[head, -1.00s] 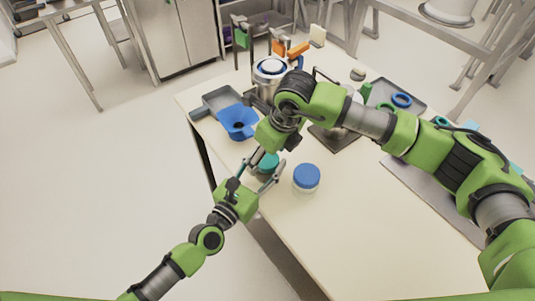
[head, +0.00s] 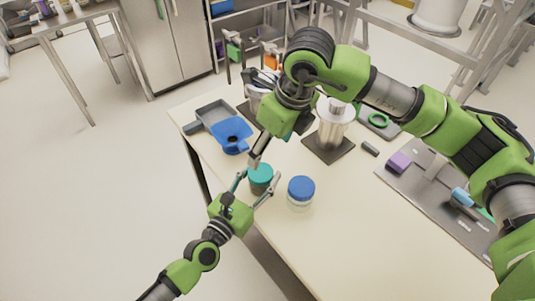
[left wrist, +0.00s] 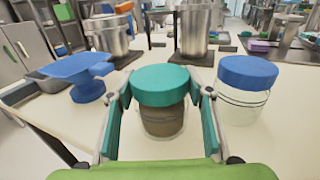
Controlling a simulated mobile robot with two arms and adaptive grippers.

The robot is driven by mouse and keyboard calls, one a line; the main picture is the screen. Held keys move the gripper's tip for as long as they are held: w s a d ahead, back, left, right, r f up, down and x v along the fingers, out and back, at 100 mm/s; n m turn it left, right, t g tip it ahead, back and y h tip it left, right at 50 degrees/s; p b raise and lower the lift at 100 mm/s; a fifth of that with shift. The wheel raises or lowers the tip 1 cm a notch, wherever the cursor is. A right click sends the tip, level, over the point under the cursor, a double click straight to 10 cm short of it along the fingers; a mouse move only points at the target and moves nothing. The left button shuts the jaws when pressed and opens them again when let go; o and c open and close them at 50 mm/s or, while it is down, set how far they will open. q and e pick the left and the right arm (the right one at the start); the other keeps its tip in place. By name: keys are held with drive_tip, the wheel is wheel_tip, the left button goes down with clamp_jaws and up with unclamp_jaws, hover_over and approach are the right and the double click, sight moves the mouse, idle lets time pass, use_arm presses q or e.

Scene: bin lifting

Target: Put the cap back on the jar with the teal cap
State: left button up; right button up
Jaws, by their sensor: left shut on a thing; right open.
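The jar with the teal cap stands near the table's front-left edge. Its clear body (left wrist: 163,122) has brown contents in the left wrist view. The teal cap (left wrist: 161,85) sits on top of the jar and looks about level; whether it is fully tightened I cannot tell. The cap also shows in the head view (head: 261,174). My left gripper (head: 258,187) is shut around the jar body, one finger on each side below the cap. My right gripper (head: 263,150) is open and empty, just above and behind the cap, its fingers partly hidden by its own wrist.
A jar with a blue cap (head: 301,188) stands close on the right. A metal canister (head: 335,125) stands behind on a dark plate.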

idle(0.3)
use_arm(q)
drive_tip(key=o, duration=1.7)
drive_tip(key=shift+c, duration=0.2)
drive_tip(key=v, duration=1.2)
drive_tip(key=shift+f, duration=0.1)
